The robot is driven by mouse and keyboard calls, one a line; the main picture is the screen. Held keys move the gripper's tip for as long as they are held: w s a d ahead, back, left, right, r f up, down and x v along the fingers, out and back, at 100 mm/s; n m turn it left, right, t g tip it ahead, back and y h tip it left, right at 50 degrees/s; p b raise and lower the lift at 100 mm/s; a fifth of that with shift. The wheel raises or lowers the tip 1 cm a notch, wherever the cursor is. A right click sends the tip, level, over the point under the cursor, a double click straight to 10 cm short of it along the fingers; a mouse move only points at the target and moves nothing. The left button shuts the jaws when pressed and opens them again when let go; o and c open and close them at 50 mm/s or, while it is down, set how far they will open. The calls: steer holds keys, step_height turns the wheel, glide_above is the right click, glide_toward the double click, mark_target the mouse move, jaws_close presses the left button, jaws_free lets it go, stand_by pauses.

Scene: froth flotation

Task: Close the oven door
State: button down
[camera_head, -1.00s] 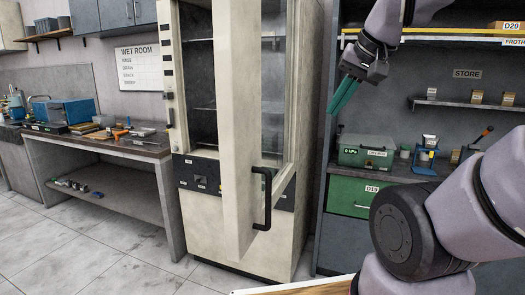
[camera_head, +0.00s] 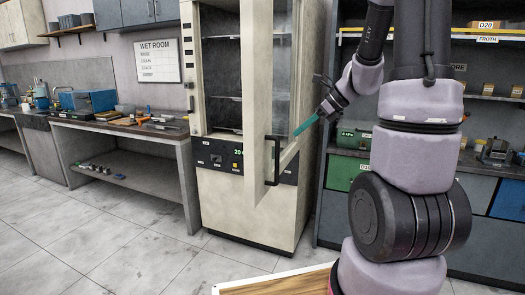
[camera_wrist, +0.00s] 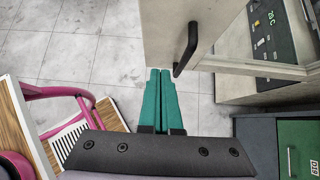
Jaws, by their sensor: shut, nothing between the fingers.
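The oven (camera_head: 258,208) is a tall cream cabinet with a dark control panel, and its door (camera_head: 261,100) stands swung open toward me. The door has a glass pane and a black bar handle (camera_head: 275,162) near its lower free edge. The wire shelves inside show through the gap. My gripper (camera_head: 297,132) has green fingers, shut and empty, and in the head view it points left, overlapping the door's right side. In the wrist view the fingertips (camera_wrist: 160,72) sit beside the door's edge (camera_wrist: 165,35), left of the handle (camera_wrist: 187,46). Contact cannot be told.
A workbench (camera_head: 115,128) with tools and blue boxes runs along the left wall. The store shelving (camera_head: 490,95) and green drawer stand right of the oven. A wooden-topped item (camera_head: 275,284) lies low in front. The floor at left is clear.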

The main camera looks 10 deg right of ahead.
mark_target(259, 153)
steer(key=x, duration=0.4)
steer(key=a+r+x, duration=0.1)
steer(key=x, duration=0.7)
steer(key=shift+w+a+r, duration=0.15)
steer(key=shift+w+r, duration=0.2)
steer(key=shift+w, duration=0.05)
steer(key=shift+w+a, duration=0.25)
steer(key=shift+a, duration=0.05)
